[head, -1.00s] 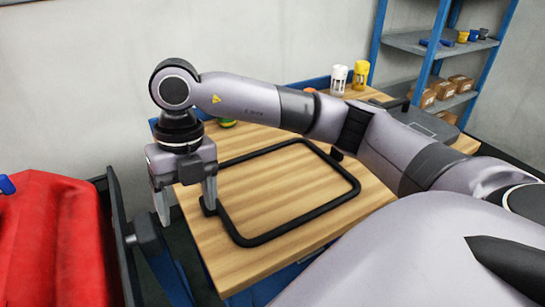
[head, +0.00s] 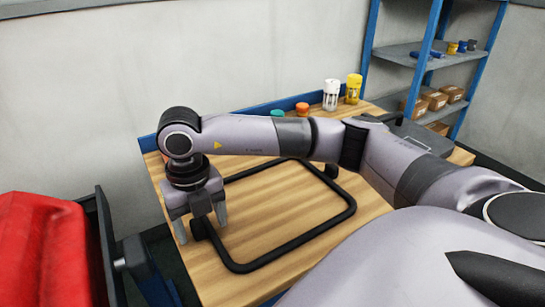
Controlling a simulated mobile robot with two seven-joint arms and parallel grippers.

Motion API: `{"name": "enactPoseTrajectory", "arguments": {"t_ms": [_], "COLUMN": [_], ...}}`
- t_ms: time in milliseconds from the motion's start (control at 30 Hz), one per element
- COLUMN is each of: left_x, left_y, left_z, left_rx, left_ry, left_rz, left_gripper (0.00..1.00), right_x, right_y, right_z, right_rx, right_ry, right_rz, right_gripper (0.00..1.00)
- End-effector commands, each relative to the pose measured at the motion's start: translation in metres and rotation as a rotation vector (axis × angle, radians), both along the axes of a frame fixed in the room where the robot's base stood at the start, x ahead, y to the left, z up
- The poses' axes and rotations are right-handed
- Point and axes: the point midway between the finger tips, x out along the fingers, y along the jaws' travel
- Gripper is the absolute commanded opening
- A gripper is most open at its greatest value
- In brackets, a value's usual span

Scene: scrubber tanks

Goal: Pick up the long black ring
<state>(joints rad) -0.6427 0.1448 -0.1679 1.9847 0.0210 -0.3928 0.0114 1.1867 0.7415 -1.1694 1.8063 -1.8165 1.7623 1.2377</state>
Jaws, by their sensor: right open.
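The long black ring (head: 300,243) is a large rounded rectangular loop lying flat on the wooden table (head: 285,205). My right gripper (head: 202,233) points down at the ring's left end, with its fingers spread. One finger appears on each side of the ring's left part in the picture. I cannot tell how high the fingertips are above the tabletop or whether they touch the ring. The gripper and forearm hide part of the ring's left and far sides. My left gripper is not in view.
A white canister (head: 331,95) and a yellow canister (head: 353,88) stand at the table's back, beside an orange-topped item (head: 302,109) and a green one (head: 277,116). A grey case (head: 410,137) lies at right. A red-filled bin (head: 40,245) stands left, close to the table.

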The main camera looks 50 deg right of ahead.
Motion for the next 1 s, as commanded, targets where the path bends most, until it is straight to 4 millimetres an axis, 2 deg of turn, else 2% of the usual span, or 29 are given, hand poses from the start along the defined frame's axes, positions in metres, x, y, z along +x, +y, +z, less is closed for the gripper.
{"name": "enactPoseTrajectory", "arguments": {"t_ms": [167, 367, 767, 867, 1000], "left_x": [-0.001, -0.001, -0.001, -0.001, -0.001], "left_y": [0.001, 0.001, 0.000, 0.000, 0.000], "left_z": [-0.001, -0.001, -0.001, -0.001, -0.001], "left_rx": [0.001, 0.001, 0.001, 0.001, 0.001], "left_ry": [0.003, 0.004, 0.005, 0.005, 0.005], "left_rz": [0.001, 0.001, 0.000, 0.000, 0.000], "left_gripper": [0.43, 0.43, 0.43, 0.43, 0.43], "right_x": [0.000, 0.000, 0.000, 0.001, 0.001], "right_y": [0.000, 0.000, 0.000, 0.000, 0.000], "right_z": [0.000, 0.000, 0.005, 0.013, 0.035], "right_rx": [0.000, 0.000, 0.001, 0.001, 0.002], "right_ry": [0.000, 0.000, -0.001, -0.002, -0.006], "right_rz": [0.000, 0.000, 0.000, 0.000, 0.001], "right_gripper": [0.72, 0.12, 0.11, 0.11, 0.11]}}
